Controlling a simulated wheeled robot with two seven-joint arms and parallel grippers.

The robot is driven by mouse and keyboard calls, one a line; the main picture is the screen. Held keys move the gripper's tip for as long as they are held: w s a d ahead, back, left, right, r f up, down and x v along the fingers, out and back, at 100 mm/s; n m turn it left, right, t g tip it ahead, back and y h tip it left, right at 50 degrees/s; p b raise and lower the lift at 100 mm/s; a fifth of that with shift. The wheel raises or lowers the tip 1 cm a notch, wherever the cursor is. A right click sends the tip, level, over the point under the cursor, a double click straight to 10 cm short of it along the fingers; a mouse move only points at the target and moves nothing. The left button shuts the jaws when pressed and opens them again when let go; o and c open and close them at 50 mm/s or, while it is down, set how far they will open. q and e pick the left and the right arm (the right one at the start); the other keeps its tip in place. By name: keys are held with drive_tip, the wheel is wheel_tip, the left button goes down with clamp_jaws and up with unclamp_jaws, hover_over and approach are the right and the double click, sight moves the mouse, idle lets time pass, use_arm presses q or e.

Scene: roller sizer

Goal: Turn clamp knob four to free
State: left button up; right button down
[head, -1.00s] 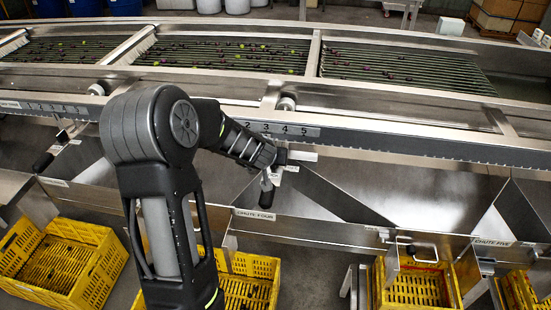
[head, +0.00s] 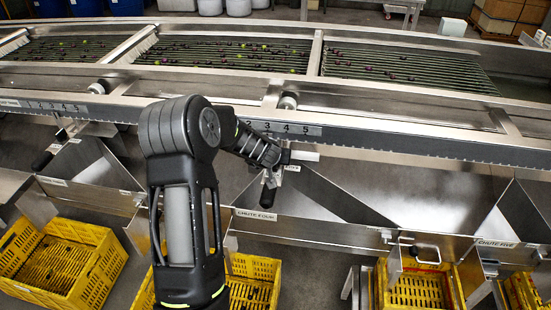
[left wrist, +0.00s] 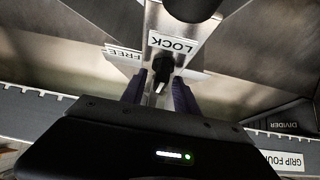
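Clamp knob four (left wrist: 162,67) is a small black knob on a metal bracket, in the middle of the left wrist view. A LOCK label (left wrist: 172,43) lies just beyond it and a FREE label (left wrist: 123,53) lies to its left. My left gripper (left wrist: 158,92) has its two dark fingers apart, one on each side of the knob, with gaps visible. In the head view the left gripper (head: 287,158) is at the rail above chute four, and it hides the knob there. My right gripper is in neither view.
A black grip handle (head: 268,196) hangs just below the gripper, above the CHUTE FOUR label (head: 256,214). A numbered rail (head: 380,140) runs across behind. Yellow crates (head: 70,262) stand below the chutes. Sloped metal divider plates (head: 330,195) are close on the right.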

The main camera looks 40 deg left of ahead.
use_arm(q)
clamp_jaws()
idle(0.3)
idle(0.3)
